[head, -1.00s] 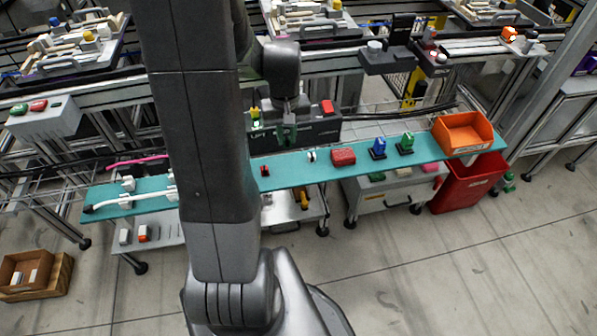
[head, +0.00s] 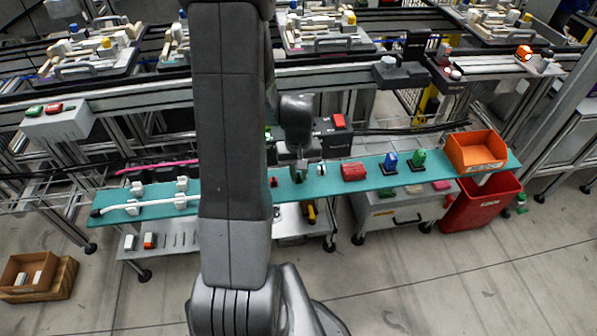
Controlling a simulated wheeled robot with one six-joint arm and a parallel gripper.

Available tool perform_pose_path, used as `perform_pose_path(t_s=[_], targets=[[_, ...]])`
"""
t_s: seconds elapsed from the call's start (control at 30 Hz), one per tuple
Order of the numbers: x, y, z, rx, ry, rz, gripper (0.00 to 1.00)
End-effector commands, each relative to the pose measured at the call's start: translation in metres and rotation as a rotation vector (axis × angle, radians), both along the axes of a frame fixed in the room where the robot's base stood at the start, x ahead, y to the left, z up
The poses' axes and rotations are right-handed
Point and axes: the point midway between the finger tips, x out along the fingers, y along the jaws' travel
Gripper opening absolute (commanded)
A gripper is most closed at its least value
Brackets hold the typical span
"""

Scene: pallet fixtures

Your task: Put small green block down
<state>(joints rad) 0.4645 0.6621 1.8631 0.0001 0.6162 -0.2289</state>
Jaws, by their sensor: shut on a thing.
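My gripper (head: 299,172) hangs down just right of my arm column, low over the teal shelf (head: 330,176). It is shut on the small green block, which is tiny and hard to make out between the fingers. I cannot tell whether the block touches the shelf. A small red piece (head: 274,182) is to the left of the gripper, and a small black-and-white piece (head: 322,169) is to its right.
On the shelf to the right are a red block (head: 354,172), a blue piece (head: 390,161), a green piece (head: 418,158) and an orange bin (head: 476,152). White clamps with a white cable (head: 135,207) occupy the left end. A red bin (head: 480,205) stands below right.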

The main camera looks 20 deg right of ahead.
Motion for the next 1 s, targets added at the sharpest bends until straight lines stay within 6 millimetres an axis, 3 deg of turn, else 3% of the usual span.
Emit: perform_pose_path(t_s=[0.13,0.17,0.23,0.27,0.67,1.0], targets=[[0.000,0.000,-0.005,0.000,0.000,0.000,0.00],[0.000,0.000,-0.003,0.000,0.000,0.000,0.24],[0.000,0.000,-0.003,0.000,0.000,0.000,0.38],[0.000,0.000,-0.003,0.000,0.000,0.000,0.40],[0.001,0.000,0.006,-0.001,-0.002,0.000,0.40],[0.001,-0.001,0.072,-0.002,-0.006,0.000,0.40]])
